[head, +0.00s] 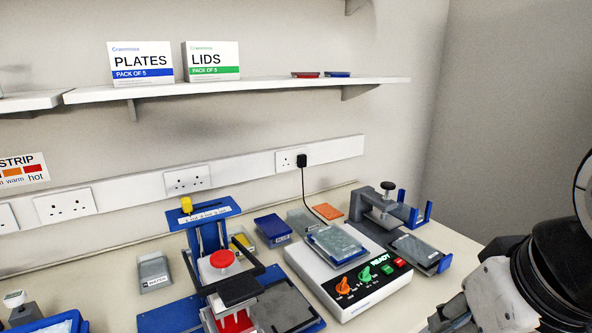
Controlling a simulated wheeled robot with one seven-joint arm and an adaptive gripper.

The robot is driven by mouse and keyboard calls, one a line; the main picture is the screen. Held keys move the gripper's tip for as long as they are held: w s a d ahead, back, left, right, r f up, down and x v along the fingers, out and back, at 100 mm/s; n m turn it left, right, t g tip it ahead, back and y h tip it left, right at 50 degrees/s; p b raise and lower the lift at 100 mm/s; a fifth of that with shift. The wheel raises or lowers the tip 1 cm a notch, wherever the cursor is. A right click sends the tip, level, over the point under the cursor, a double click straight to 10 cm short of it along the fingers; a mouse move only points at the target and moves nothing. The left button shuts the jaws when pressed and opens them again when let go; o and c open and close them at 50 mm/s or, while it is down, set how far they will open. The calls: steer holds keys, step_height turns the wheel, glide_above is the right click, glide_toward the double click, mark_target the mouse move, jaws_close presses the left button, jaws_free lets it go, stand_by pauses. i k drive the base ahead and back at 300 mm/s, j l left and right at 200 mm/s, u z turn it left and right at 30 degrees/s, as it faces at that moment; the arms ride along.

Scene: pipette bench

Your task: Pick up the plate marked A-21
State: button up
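I cannot read the mark A-21 on any plate from here. A blue plate (273,231) with a small label on its front sits on the bench behind the white control box. A clear-topped plate (337,242) with blue edges lies on the white box. Another grey-topped plate (416,250) lies at the right on the dark press device. A grey labelled block or plate (154,271) stands at the left. My gripper (455,315) is partly in view at the bottom right, apart from all plates; its fingertips are cut off or unclear.
The white box (350,292) has orange and green knobs and a READY display. A blue stand (210,215) with a red knob stands left of it. An orange pad (327,211) lies behind. Boxes marked PLATES (141,65) and LIDS (212,62) stand on the shelf (270,91).

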mark_target(417, 249)
steer(key=i+l+u, duration=0.25)
steer(key=l, duration=0.3)
steer(key=i+l+u, duration=0.1)
steer(key=l+u, duration=0.15)
steer(key=l, duration=0.35)
steer(key=i+l+u, duration=0.1)
steer(key=l+u, duration=0.15)
steer(key=l, duration=0.35)
steer(key=l+u, duration=0.25)
steer(key=l, duration=0.4)
steer(key=i, duration=0.05)
